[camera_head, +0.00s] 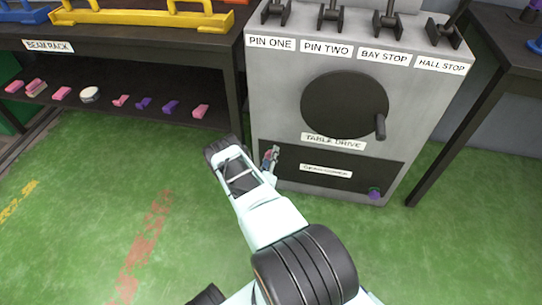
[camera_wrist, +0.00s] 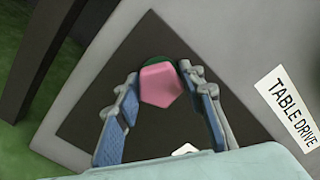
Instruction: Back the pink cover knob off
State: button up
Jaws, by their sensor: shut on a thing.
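The pink cover knob (camera_wrist: 160,85) is a faceted knob with a green ring (camera_wrist: 155,60) behind it, at a corner of the dark cover panel (camera_wrist: 75,90). My gripper (camera_wrist: 160,77) has one blue-padded finger on each side of the knob and is shut on it. In the head view, my gripper (camera_head: 270,158) is at the left end of the dark cover (camera_head: 300,178) on the grey cabinet (camera_head: 275,105); the pink knob cannot be made out there. A purple knob (camera_head: 375,193) sits at the cover's lower right.
Above the cover is a black disc (camera_head: 343,104) with a handle (camera_head: 380,126) and the TABLE DRIVE label (camera_head: 334,142). Levers (camera_head: 331,15) stand on top. A dark shelf (camera_head: 150,105) with small pink and purple pieces is left. Green floor (camera_head: 90,210) is clear.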

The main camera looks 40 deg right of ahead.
jog(key=n, duration=1.3)
jog(key=shift+w, duration=0.1)
jog(key=n, duration=0.4)
jog(key=shift+n, duration=0.4)
jog(key=shift+r+n, duration=0.1)
jog(key=shift+n, duration=2.2)
jog(key=shift+d, duration=0.1)
jog(key=o, duration=1.1)
